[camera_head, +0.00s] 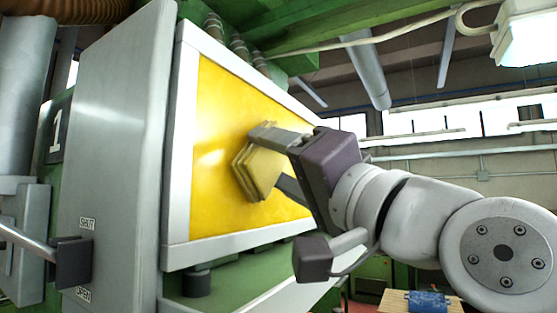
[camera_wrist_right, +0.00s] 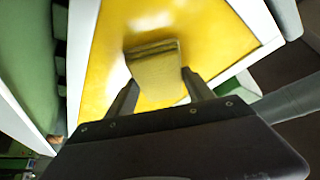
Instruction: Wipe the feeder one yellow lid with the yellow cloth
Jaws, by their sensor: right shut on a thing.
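The yellow lid (camera_head: 222,110) is a glossy, tilted panel in a pale metal frame, left of centre in the head view. It fills the upper part of the right wrist view (camera_wrist_right: 100,60). The folded yellow cloth (camera_head: 262,172) is a small layered pad lying flat against the lid's middle. My right gripper (camera_head: 270,160) is shut on the cloth, with a finger on either side; the cloth also shows between the fingers in the right wrist view (camera_wrist_right: 158,78). Whether the cloth fully touches the lid is hard to tell. My left gripper is not in view.
A grey metal panel (camera_head: 115,140) with small labels stands left of the lid, by a dark plate marked 1 (camera_head: 56,132). Green beams (camera_head: 340,30) run above. A blue object (camera_head: 428,300) lies on a wooden surface at the lower right.

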